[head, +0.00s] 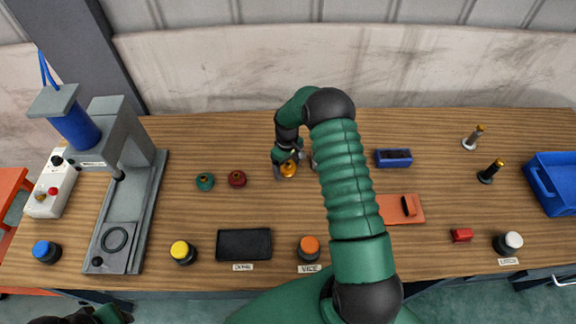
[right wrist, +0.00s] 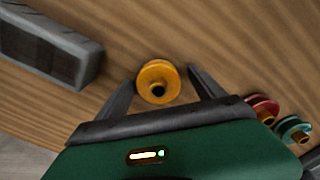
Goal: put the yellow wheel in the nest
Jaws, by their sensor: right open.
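The yellow wheel (head: 288,169) lies on the wooden table near the middle, and it also shows in the right wrist view (right wrist: 157,82). It is a round flanged piece with a hub and a dark centre hole. My right gripper (head: 294,167) is open, with one finger on each side of the wheel. In the right wrist view the gripper (right wrist: 161,76) shows gaps between its fingers and the wheel. A round ring-shaped recess, which looks like the nest (head: 114,239), is in the grey press base at the left and appears empty.
A teal wheel (head: 205,181) and a red wheel (head: 237,179) lie left of the yellow one. The grey press (head: 128,140) stands at the left. A blue block (head: 394,158) and an orange plate (head: 400,209) are to the right. The table's centre front holds a black tray (head: 244,244).

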